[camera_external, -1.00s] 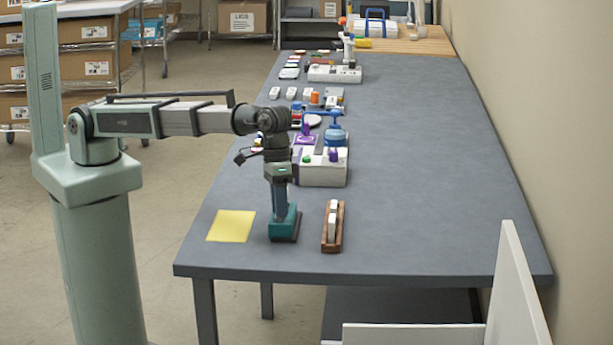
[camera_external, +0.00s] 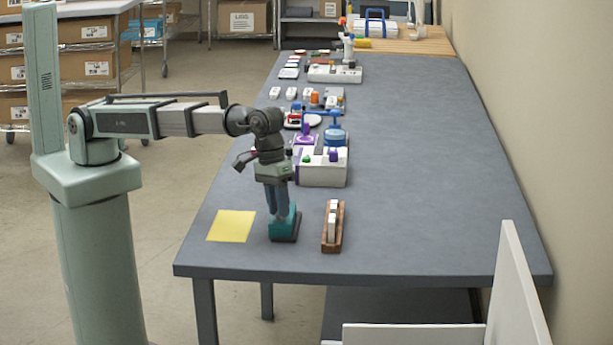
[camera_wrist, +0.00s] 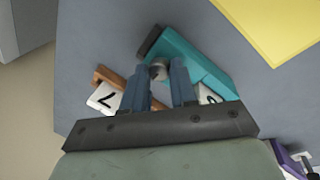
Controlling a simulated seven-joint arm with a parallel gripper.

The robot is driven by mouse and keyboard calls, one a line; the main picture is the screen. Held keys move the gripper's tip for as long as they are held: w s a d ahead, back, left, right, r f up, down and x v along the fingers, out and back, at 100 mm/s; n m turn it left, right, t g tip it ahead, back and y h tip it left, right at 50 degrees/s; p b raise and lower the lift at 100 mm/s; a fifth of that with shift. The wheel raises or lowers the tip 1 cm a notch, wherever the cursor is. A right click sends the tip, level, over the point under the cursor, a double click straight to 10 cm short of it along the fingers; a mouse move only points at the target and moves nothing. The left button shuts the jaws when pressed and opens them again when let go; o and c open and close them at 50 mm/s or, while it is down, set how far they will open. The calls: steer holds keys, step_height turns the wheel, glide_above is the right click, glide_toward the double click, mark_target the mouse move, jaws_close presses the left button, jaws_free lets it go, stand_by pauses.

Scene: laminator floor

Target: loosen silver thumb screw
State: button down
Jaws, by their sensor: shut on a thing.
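The silver thumb screw (camera_wrist: 159,69) shows in the wrist view as a small grey round knob on a teal block (camera_wrist: 196,52). My gripper (camera_wrist: 166,72) points down over it, with a blue finger on each side. The fingers are shut on the screw. In the external view the teal block (camera_external: 284,222) stands on the table near its front edge, with my gripper (camera_external: 278,212) right at it. The screw is hidden there behind the fingers.
A yellow sheet (camera_external: 231,226) lies left of the block. A wooden holder with white tiles (camera_external: 333,228) stands close on its right. A white box with coloured knobs (camera_external: 322,174) is behind. The table's right side is clear.

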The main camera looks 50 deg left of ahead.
steer(key=c, duration=0.9)
jaws_free()
steer(key=shift+r, duration=0.1)
steer(key=v, duration=1.3)
steer(key=shift+r, duration=0.35)
